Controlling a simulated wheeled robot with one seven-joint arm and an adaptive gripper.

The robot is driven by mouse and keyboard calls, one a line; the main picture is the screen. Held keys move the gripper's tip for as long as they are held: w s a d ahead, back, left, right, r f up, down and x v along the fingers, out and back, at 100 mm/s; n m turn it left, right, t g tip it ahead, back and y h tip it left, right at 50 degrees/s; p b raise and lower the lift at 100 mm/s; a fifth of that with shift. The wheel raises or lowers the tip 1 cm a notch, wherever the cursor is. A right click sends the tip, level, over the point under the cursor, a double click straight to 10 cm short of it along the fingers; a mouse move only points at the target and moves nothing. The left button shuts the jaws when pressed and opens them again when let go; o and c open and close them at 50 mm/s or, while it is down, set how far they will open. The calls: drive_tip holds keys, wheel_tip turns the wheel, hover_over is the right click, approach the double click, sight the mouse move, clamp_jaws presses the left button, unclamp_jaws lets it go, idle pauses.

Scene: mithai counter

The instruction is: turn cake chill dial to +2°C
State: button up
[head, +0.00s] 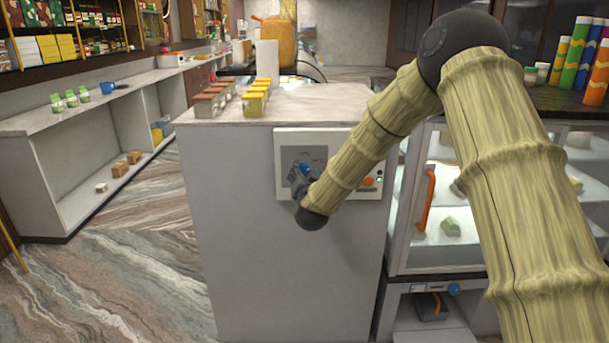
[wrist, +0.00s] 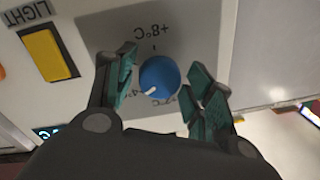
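The blue dial (wrist: 159,76) sits on a grey plate of the panel in the wrist view, which shows its lettering upside down. "+8°C" reads above the dial. More markings below it are partly covered by the dial and my gripper. The dial's white mark points to the lower left in that view. My gripper (wrist: 162,86) is open, with one teal-padded finger on each side of the dial. Gaps show between pads and dial. In the head view the white control panel (head: 340,141) is on the counter front, and my arm hides part of it.
A yellow switch (wrist: 50,53) marked LIGHT is beside the dial. An orange button (head: 369,181) is on the panel's right. The glass case's orange handle (head: 426,200) and another blue knob (head: 454,289) are to the right. Yellow-topped boxes (head: 257,97) stand on the counter. The left floor is clear.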

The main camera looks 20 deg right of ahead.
drive_tip(key=c, duration=0.6)
drive_tip(key=shift+n, duration=0.5)
drive_tip(key=n+p, duration=0.1)
drive_tip(key=n, duration=0.9)
drive_tip(key=shift+d+r+n+g+p, duration=0.1)
drive_tip(key=shift+d+n+g+p, duration=0.05)
drive_tip(key=shift+n+g+p, duration=0.2)
drive_tip(key=shift+o, duration=0.2)
drive_tip(key=o, duration=1)
